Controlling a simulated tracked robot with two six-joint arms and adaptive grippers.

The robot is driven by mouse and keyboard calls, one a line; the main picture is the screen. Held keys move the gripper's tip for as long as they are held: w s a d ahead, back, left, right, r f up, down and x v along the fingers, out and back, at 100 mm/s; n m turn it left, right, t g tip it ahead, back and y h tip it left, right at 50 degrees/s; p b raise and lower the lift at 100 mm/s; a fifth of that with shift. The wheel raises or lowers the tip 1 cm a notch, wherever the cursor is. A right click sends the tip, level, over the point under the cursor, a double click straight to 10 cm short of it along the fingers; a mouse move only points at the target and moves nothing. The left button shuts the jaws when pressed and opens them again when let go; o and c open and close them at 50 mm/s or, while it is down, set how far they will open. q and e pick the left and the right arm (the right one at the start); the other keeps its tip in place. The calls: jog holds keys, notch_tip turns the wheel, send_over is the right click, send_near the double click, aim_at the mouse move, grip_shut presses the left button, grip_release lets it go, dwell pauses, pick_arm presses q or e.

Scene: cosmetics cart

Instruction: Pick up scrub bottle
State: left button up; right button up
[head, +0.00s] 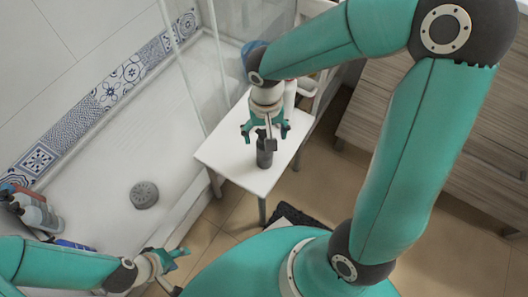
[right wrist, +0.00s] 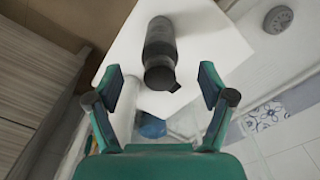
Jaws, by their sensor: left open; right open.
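A dark grey bottle (head: 264,158), which I take to be the scrub bottle, stands on the small white table (head: 225,150). In the right wrist view, the bottle (right wrist: 159,45) has a black cap pointing toward my gripper. My right gripper (head: 266,130) is open and empty above the bottle, partly covering its top in the head view. In the right wrist view, its fingers (right wrist: 160,84) are spread to either side of the cap end, with gaps on both sides. My left gripper (head: 172,268) is open and empty at the lower left, away from the table.
A white bottle (head: 290,95) stands at the back of the table, near a blue object (right wrist: 152,125). Several bottles (head: 35,212) stand at the left of the shower tray (head: 105,205). Wooden drawers (head: 480,120) are at the right. The table's front left is clear.

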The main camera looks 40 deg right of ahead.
jog(key=f, duration=0.1)
jog(key=f+b, duration=0.1)
jog(key=f, duration=0.1)
jog(key=w+f+b, duration=0.1)
jog(key=f, duration=0.1)
jog(key=shift+d+f, duration=0.1)
jog(key=shift+d, duration=0.1)
jog(key=shift+s, duration=0.1)
grip_shut()
